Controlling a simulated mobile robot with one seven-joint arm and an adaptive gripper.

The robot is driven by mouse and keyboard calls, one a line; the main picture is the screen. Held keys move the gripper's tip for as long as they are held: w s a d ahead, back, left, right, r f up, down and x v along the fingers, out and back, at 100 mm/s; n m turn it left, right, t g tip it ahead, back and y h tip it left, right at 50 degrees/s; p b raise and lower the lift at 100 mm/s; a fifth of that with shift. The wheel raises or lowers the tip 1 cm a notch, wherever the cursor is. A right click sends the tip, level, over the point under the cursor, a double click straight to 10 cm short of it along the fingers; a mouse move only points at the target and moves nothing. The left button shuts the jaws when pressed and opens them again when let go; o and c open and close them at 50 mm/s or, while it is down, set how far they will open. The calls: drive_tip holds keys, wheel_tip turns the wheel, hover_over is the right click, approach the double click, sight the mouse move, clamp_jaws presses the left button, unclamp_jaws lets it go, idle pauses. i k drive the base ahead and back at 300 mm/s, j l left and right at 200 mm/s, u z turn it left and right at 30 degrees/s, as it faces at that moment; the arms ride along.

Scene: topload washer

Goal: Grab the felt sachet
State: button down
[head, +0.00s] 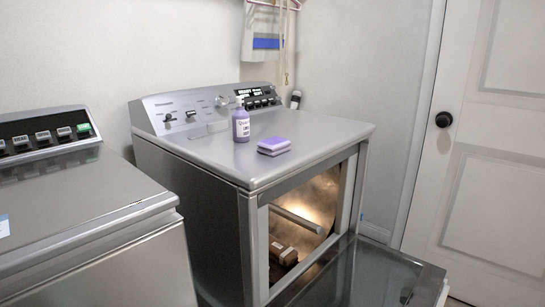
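A small purple padded block (273,146) lies flat on the top of the grey machine on the right, near its middle. It has a lighter band around its side and looks most like the felt sachet, though its material is too small to tell. A purple bottle with a pale label and light cap (241,124) stands upright just behind and to the left of it, a small gap apart.
A second machine (75,195) stands at left. A closed white door (490,150) is at right. The machine top around the block is mostly clear.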

sight(274, 145)
drive_tip(key=i+l+u, duration=0.4)
drive_tip(key=l, duration=0.15)
drive_tip(key=l+u, duration=0.15)
drive_tip(key=i+l+u, duration=0.2)
drive_tip(key=l, duration=0.25)
drive_tip(key=k, duration=0.05)
